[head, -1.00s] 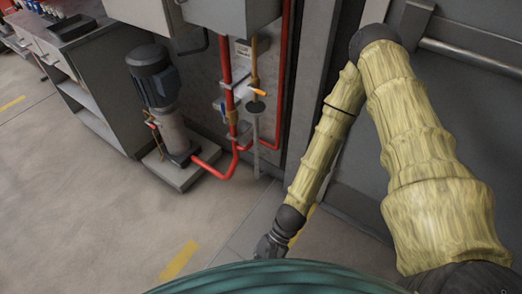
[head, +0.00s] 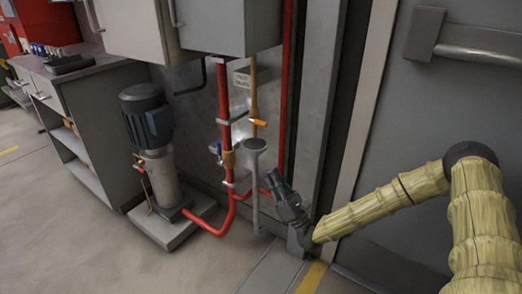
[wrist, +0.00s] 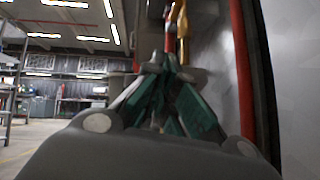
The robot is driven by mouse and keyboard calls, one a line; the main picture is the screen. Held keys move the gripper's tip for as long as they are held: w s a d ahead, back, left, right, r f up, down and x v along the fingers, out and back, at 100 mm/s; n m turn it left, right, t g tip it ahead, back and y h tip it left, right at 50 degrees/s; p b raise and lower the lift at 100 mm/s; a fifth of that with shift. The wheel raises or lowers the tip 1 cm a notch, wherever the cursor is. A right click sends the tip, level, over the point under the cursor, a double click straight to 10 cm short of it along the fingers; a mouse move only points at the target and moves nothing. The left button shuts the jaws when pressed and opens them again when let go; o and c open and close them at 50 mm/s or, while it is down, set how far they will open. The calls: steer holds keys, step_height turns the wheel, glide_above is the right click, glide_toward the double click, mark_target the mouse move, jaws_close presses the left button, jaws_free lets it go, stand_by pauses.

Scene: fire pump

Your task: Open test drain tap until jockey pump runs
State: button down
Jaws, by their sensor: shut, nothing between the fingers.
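The test drain tap has an orange lever (head: 259,122) on a brass pipe (head: 254,92), above a grey drain funnel (head: 255,146). The jockey pump (head: 150,125), with a dark motor over a grey body, stands on a plinth to the left; I cannot tell whether it runs. My gripper (head: 271,178) is shut and empty, below and slightly right of the lever, beside the funnel's stem and apart from the lever. In the wrist view its green-padded fingers (wrist: 168,66) converge at the tips. Brass-coloured pipework (wrist: 184,25) shows beyond them.
Red pipes (head: 225,105) run up the wall, one with a blue handle (head: 217,149). Grey cabinets (head: 215,25) hang above. A workbench (head: 80,68) stands at left. A grey post (head: 315,120) is close right of my gripper. The floor in front is open.

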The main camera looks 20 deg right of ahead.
mark_target(258, 121)
steer(key=shift+w+d+r+m+t+h, duration=0.1)
steer(key=shift+d+m+t+h, duration=0.2)
steer(key=shift+d, duration=0.25)
steer(key=b+x, duration=0.2)
steer(key=x, duration=0.8)
steer(key=shift+a+b, duration=0.1)
steer(key=shift+b, duration=0.3)
steer(key=shift+w+d+r+b, duration=0.1)
steer(key=shift+d+r+b, duration=0.1)
steer(key=shift+r, duration=0.45)
steer(key=shift+w+d+r+b, duration=0.1)
steer(key=shift+r+b, duration=0.05)
steer(key=shift+r, duration=0.5)
steer(key=shift+w+d+r+b, duration=0.1)
steer(key=shift+r+b, duration=0.1)
steer(key=shift+r, duration=0.45)
